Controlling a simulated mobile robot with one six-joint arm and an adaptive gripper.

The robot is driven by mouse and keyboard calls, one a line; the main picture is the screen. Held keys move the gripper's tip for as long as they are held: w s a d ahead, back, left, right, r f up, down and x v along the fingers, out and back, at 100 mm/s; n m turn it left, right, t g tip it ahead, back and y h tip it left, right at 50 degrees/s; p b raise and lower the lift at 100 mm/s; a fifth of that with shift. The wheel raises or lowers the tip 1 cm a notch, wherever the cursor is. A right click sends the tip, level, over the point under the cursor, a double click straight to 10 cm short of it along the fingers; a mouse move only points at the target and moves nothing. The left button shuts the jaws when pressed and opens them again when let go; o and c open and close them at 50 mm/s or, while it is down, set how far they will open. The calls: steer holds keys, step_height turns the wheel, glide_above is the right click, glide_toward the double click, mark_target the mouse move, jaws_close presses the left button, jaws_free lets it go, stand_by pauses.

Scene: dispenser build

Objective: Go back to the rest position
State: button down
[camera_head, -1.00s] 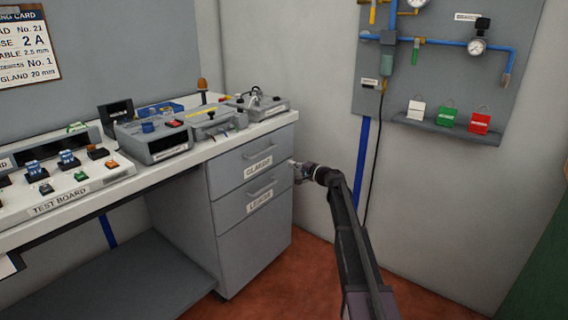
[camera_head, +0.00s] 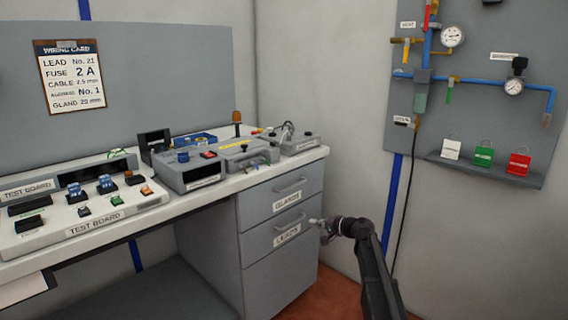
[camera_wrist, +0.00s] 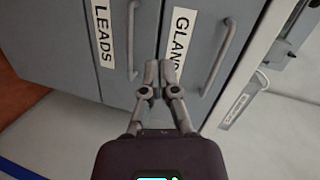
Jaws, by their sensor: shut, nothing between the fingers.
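My gripper (camera_head: 318,222) is in front of the drawer cabinet under the right end of the bench, near the drawer labelled LEADS (camera_head: 283,238). In the wrist view my gripper (camera_wrist: 156,66) has its fingertips together with nothing between them. The tips overlap the drawer fronts in that view, between the LEADS handle (camera_wrist: 132,40) and the handle of the GLANDS drawer (camera_wrist: 222,55). I cannot tell how far they are from the fronts. The GLANDS drawer (camera_head: 262,191) is the upper one. Both labelled drawers look closed.
The bench top carries a test board (camera_head: 85,205), a grey instrument box (camera_head: 190,170) and other devices. A panel (camera_head: 468,120) with blue pipes, gauges and white, green and red tags hangs on the right wall. A wiring card (camera_head: 71,77) hangs at the left. Red floor (camera_head: 335,292) shows beside the cabinet.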

steer(key=s+a+f+n+g+h, duration=0.1)
steer(key=s+f+n+g+h, duration=0.3)
steer(key=s, duration=0.6)
steer(key=s+a+f+g+h, duration=0.1)
steer(key=s+f+g, duration=0.1)
steer(key=s+f, duration=0.6)
steer(key=s+d+f+n+g+h, duration=0.15)
steer(key=s+d+h, duration=0.25)
steer(key=s, duration=0.6)
steer(key=s+d+g+h, duration=0.2)
steer(key=s+d+h, duration=0.1)
steer(key=s, duration=0.6)
step_height(320, 180, up, 34)
steer(key=p, duration=3.4)
